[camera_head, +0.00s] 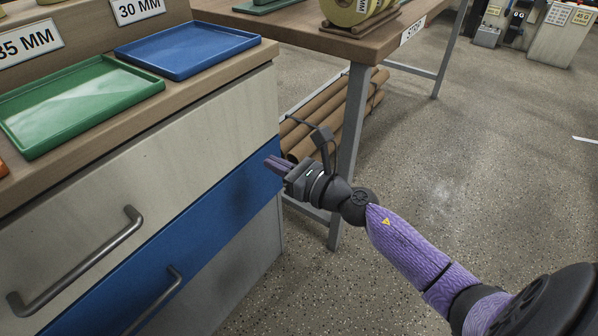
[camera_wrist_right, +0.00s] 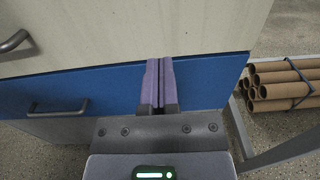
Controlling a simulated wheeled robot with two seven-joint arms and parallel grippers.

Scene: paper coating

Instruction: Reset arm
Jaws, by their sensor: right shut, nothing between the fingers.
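My right arm comes in from the lower right of the head view. Its gripper (camera_head: 275,164) is shut and empty, its fingertips in front of the right end of the blue drawer (camera_head: 222,195). In the right wrist view the gripper's two purple fingers (camera_wrist_right: 161,75) lie side by side, with the blue drawer (camera_wrist_right: 110,88) behind them. I cannot tell whether the fingertips touch the drawer front. My left gripper is not in view.
A green tray (camera_head: 85,103) and a blue tray (camera_head: 188,49) lie on the cabinet top. A table leg (camera_head: 350,140) and cardboard tubes (camera_head: 330,112) are close beside my right gripper. The speckled floor (camera_head: 480,150) to the right is open.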

